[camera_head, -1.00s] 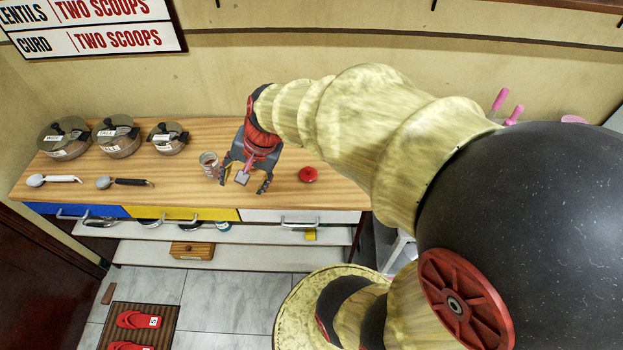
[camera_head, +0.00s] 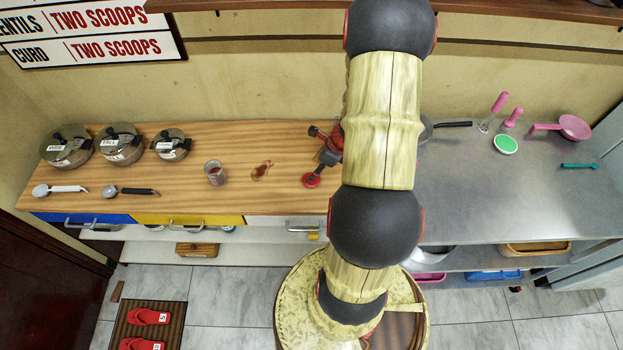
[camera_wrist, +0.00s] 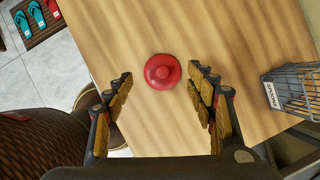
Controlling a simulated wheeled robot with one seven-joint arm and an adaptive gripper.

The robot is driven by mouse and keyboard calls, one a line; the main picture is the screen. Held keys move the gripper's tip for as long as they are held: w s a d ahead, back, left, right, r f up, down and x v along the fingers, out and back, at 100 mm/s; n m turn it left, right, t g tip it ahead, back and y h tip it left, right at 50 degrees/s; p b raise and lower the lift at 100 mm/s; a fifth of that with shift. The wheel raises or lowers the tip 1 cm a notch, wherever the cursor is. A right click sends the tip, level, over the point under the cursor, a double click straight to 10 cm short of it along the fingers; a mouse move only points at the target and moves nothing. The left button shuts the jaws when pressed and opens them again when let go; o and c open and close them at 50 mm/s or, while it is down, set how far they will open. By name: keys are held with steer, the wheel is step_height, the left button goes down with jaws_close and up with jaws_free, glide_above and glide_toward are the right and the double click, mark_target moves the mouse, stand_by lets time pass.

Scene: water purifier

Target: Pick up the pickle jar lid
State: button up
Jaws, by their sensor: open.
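The fingers do not touch the lid there. In the head view my gripper (camera_head: 325,158) is partly hidden behind my arm. A clear glass jar (camera_head: 215,173) with dark contents stands open to the left.
Lidded pots (camera_head: 121,144) and two scoops (camera_head: 130,191) are at the left. A steel counter (camera_head: 540,205) is at the right. A wire basket (camera_wrist: 298,90) shows right of my gripper.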

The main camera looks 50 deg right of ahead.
steer(key=x, duration=0.2)
steer(key=b+x, duration=0.1)
steer(key=x, duration=0.1)
steer(key=b+x, duration=0.1)
steer(key=shift+d+f, duration=0.2)
steer(key=shift+f, duration=0.25)
steer(key=c, duration=0.3)
steer(key=c, duration=0.6)
steer(key=shift+a, duration=0.1)
